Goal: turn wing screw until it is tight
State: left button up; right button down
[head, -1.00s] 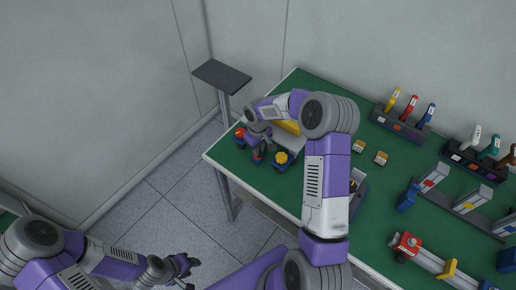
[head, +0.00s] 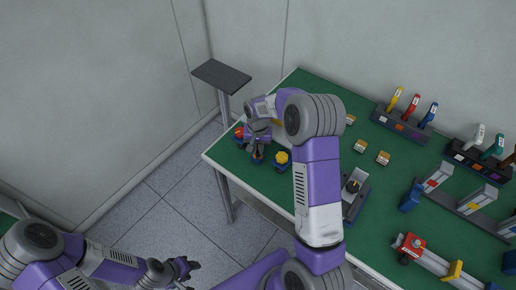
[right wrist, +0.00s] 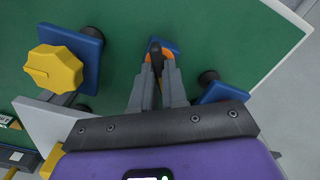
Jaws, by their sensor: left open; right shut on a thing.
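My right gripper (right wrist: 156,65) is shut on a small orange-and-dark piece (right wrist: 155,56), which looks like the wing screw. The piece is at a blue block (right wrist: 167,45) on the green table, and my fingers hide much of it. In the head view my right gripper (head: 257,156) points down near the table's left corner, between a red knob (head: 239,132) and a yellow knob (head: 283,157). The yellow knob also shows on a blue block in the right wrist view (right wrist: 57,68). My left gripper (head: 186,267) is open and empty, low over the floor beside the table.
A second blue block (right wrist: 221,93) with a dark post stands close right of my right fingers. A grey fixture (head: 355,187) stands right of my arm. A dark-topped stand (head: 221,75) is behind the corner.

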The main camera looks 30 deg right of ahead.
jog(key=m, duration=0.5)
jog(key=shift+r+m+p, duration=0.1)
jog(key=shift+m+p, duration=0.2)
jog(key=shift+p, duration=0.1)
dwell(0.3)
jog(key=c, duration=1.2)
grip_release()
jog(key=shift+o, duration=0.2)
notch_tip(320, 180, up, 8)
jog(key=shift+f+p, duration=0.25)
jog(key=shift+p, duration=0.4)
